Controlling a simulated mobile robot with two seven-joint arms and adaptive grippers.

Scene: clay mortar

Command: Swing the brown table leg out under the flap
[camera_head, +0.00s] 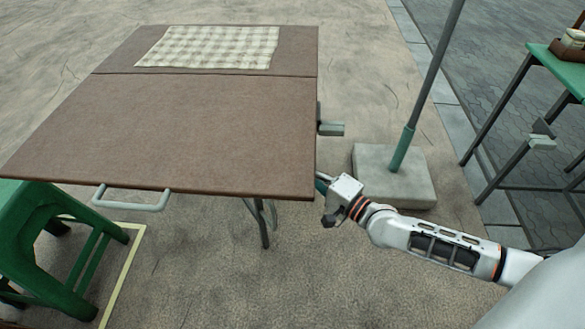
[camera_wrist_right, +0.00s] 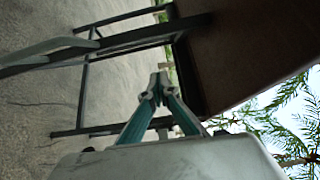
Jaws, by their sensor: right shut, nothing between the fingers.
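The brown table (camera_head: 200,125) has a seam across its top, dividing a larger near panel from a smaller far one. The near panel, perhaps the flap, looks level. A dark leg (camera_head: 264,232) shows below its near edge; I cannot tell whether it is the leg named. In the right wrist view, a dark leg frame (camera_wrist_right: 82,100) stands under the brown underside (camera_wrist_right: 235,45). My right gripper (camera_head: 322,186) is beside the table's right edge, its fingertips partly hidden. Its teal fingers (camera_wrist_right: 160,84) are shut and empty, apart from the frame as far as I can tell. My left gripper is out of view.
A checked cloth (camera_head: 210,47) lies on the far panel. A grey handle (camera_head: 132,205) sticks out at the near edge. A green stool (camera_head: 45,230) stands at left. A pole in a concrete base (camera_head: 395,180) stands close behind my right arm. A green table (camera_head: 555,68) is far right.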

